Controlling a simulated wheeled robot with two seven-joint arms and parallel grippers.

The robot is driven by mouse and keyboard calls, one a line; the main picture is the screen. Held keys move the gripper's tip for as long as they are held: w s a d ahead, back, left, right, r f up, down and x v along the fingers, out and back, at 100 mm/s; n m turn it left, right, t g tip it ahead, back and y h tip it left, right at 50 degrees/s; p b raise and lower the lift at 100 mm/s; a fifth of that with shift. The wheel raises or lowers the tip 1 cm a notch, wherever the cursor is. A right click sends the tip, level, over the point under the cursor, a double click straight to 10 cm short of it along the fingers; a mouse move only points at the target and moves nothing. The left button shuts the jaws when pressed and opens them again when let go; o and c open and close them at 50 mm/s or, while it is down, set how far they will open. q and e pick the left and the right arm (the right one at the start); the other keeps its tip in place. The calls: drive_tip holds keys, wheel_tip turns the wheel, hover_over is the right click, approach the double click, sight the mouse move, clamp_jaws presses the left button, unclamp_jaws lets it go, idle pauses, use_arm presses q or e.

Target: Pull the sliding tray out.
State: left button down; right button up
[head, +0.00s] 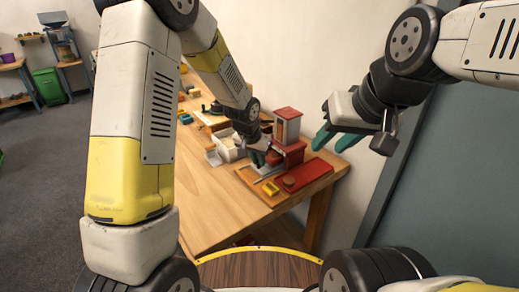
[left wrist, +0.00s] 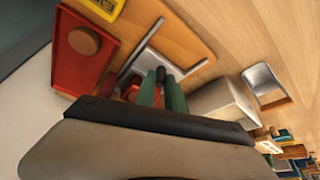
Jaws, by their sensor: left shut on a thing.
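The red machine (head: 287,130) stands upright on the wooden table near the wall. The sliding tray seems to be the thin grey piece (left wrist: 143,55) low by the machine, seen in the left wrist view; its edges are partly hidden. My left gripper (head: 262,157) is low beside the machine. In the left wrist view its green fingers (left wrist: 161,90) are closed together on a small dark knob (left wrist: 160,75), which looks like the tray's handle. My right gripper (head: 335,137) hangs at the right, away from the machine, its green fingers apart and empty.
A white box (head: 226,149) and a metal scoop (left wrist: 264,84) stand on the other side. The table's near left part is bare.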

use_arm(q)
drive_tip(key=s+a, duration=0.2)
drive_tip(key=a, duration=0.1)
drive_tip(key=s+a, duration=0.1)
drive_tip(key=a, duration=0.1)
drive_tip(key=shift+s+a, duration=0.2)
drive_tip(key=shift+s, duration=0.2)
drive_tip(key=c, duration=1.4)
unclamp_jaws()
drive_tip(key=shift+a, duration=0.1)
drive_tip(key=v, duration=0.7)
drive_tip(key=shift+s+r, duration=0.15)
drive_tip(key=shift+r, duration=0.25)
